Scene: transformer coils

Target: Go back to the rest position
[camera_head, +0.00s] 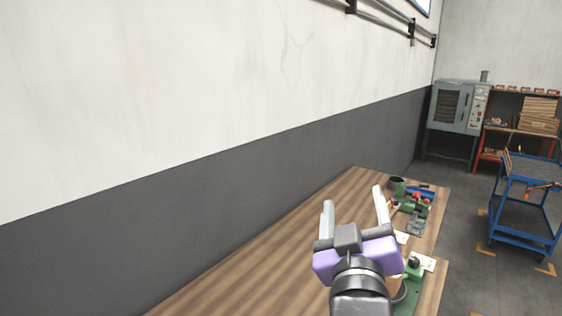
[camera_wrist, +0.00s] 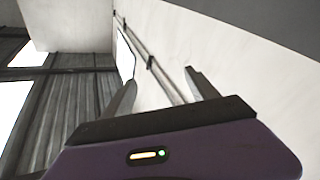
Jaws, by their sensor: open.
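My gripper (camera_head: 354,215) is raised in front of the wooden table (camera_head: 270,255) in the head view. Its two grey fingers point up and stand apart, with nothing between them. In the wrist view my gripper (camera_wrist: 160,88) is also open and empty, with the white wall, pipes and a window behind the fingers. My wrist and purple gripper body hide part of the table and some of the items on it.
Green machines and small parts (camera_head: 412,205) stand along the table's right side. A blue cart (camera_head: 525,205), a grey oven (camera_head: 458,105) and a red-framed shelf (camera_head: 515,128) stand beyond. A wall (camera_head: 250,165) runs along the table's left; the table's left part is bare.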

